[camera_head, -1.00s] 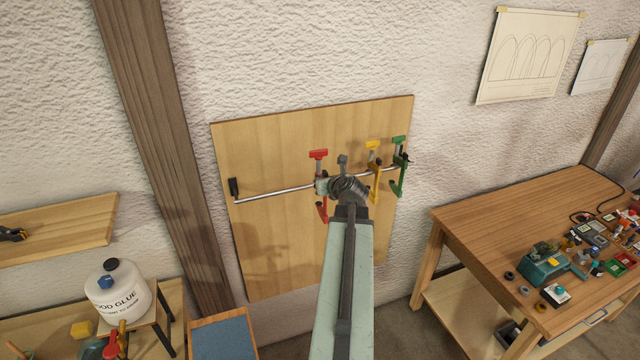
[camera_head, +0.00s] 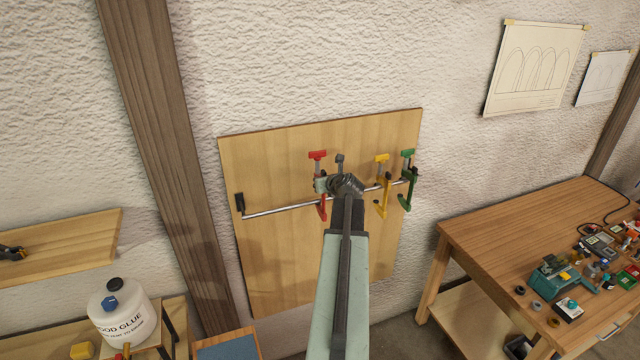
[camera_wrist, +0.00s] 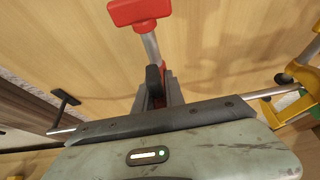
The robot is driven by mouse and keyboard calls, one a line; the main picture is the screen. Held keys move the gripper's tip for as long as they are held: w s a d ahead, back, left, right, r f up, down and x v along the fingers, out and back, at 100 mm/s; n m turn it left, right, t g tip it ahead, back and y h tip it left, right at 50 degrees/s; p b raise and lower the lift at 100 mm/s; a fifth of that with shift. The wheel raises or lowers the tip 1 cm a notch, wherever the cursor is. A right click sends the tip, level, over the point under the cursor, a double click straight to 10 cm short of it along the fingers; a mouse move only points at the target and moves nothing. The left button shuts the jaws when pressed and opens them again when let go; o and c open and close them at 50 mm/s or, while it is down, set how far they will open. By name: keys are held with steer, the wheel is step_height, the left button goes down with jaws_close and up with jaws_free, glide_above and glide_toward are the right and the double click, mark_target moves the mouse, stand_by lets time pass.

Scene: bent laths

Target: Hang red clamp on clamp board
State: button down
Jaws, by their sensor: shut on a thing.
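The red clamp (camera_head: 318,156) is upright in front of the clamp board (camera_head: 280,160), its red handle at the top and its red jaw below. My gripper (camera_head: 323,184) is shut on its middle. In the wrist view the clamp's red handle (camera_wrist: 140,11) and metal screw rise beyond my gripper (camera_wrist: 158,90). The clamp is at the metal rail (camera_head: 285,208) that crosses the board. My gripper hides the place where clamp and rail meet, so I cannot tell whether they touch.
A yellow clamp (camera_head: 383,185) and a green clamp (camera_head: 406,180) hang on the rail to the right. The rail's left stretch is bare, ending at a black bracket (camera_head: 239,203). A workbench (camera_head: 500,240) with tools stands at the right.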

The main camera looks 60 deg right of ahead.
mark_target(322, 200)
steer(key=f+b, duration=0.2)
steer(key=shift+s+a+f, duration=0.1)
steer(key=shift+a+f, duration=0.1)
steer(key=shift+f, duration=0.2)
step_height(322, 200, down, 3)
steer(key=b, duration=0.2)
steer(key=shift+d+b, duration=0.1)
steer(key=shift+b, duration=0.2)
steer(key=shift+s+r, duration=0.1)
steer(key=shift+r, duration=0.05)
steer(key=c, duration=1.3)
jaws_free()
steer(key=p+v, duration=0.3)
steer(key=v, duration=0.4)
steer(key=shift+s+r, duration=0.2)
steer(key=shift+s, duration=0.1)
